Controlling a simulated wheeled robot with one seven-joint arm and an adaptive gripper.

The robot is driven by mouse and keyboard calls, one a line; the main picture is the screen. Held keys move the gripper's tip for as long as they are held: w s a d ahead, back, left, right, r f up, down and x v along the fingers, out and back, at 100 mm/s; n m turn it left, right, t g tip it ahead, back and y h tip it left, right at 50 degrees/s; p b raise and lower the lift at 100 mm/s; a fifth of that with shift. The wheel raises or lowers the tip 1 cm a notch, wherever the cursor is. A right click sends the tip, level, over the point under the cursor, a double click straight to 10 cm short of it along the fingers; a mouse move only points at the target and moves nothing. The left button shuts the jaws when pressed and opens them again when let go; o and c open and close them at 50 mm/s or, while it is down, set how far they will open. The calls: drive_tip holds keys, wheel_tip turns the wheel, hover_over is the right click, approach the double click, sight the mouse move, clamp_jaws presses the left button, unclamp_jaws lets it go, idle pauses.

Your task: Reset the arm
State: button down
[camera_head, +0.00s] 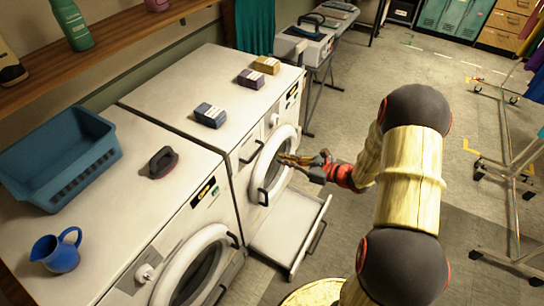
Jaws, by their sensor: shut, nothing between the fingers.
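My arm reaches up from the bottom right, its pale yellow links and dark joints large in the head view. My gripper (290,159) is shut and empty. It is in front of the far washing machine (237,160), and in the picture it overlaps the edge of that machine's round door (275,170). I cannot tell whether it touches the door. A drawer (292,240) stands pulled out low at the front of this machine, below my gripper.
The near machine (170,225) carries a blue basket (60,160), a blue jug (57,252) and a dark brush (163,162). Small boxes (210,115) sit on the far machine. A wheeled rack (510,200) stands right. The floor (330,140) between is mostly clear.

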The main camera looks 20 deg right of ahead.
drive_tip(key=shift+v, duration=2.75)
